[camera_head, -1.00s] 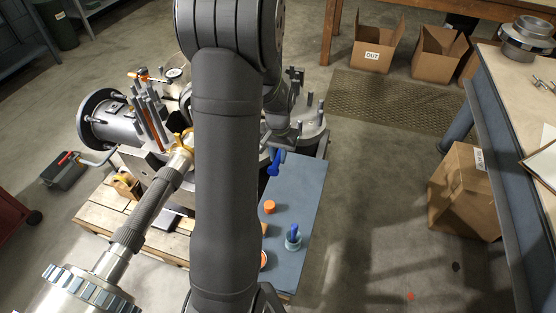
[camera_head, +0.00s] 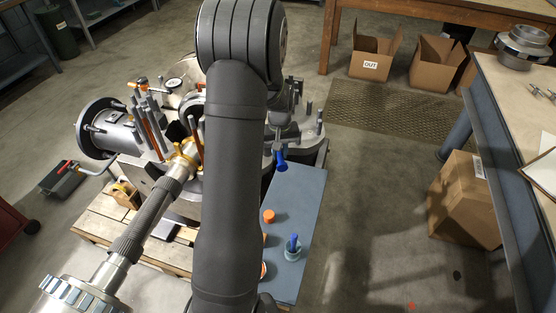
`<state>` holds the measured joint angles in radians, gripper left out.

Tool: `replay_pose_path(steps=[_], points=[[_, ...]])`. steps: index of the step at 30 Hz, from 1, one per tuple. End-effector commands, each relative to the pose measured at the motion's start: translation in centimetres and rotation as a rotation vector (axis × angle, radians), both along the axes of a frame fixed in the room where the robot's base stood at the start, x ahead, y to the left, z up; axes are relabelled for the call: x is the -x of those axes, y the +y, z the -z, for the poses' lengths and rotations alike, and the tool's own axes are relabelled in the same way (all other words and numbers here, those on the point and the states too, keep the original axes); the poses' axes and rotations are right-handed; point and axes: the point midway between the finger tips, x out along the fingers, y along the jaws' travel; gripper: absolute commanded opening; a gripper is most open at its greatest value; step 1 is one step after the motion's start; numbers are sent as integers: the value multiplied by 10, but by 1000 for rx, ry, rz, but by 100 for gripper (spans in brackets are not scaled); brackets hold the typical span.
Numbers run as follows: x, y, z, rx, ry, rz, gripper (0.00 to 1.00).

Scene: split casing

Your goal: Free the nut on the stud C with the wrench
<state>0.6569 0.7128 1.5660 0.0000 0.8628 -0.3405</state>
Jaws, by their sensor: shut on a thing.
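My gripper (camera_head: 284,136) is partly hidden behind my own dark arm, over the right part of the grey casing (camera_head: 308,150). It is shut on the wrench (camera_head: 282,162), whose blue end shows just below it. The rest of the wrench is hidden, and I cannot tell whether it touches a nut. Upright grey studs (camera_head: 320,118) stand at the casing's right side, and more stand at its left. No letters can be read, so I cannot tell which stud is C, and its nut cannot be made out.
A blue-grey mat (camera_head: 300,205) holds an orange cap (camera_head: 268,216) and a cup (camera_head: 293,250) with a blue item. A long grey shaft (camera_head: 150,215) crosses at the left. Open cartons (camera_head: 373,55) stand behind.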

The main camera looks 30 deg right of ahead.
Motion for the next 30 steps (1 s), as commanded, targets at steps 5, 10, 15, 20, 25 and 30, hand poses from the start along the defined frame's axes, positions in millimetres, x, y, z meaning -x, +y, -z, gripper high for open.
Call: replay_pose_path(steps=[5, 10, 15, 20, 25, 30], points=[[-20, -14, 5, 0, 0, -194, 0], [-29, -19, 7, 0, -1, -279, 0], [-31, -12, 7, 0, 0, -232, 0], [-33, 3, 6, 0, -1, -98, 0], [-38, 20, 6, 1, -1, 67, 0], [-45, 34, 7, 0, -1, 216, 0]])
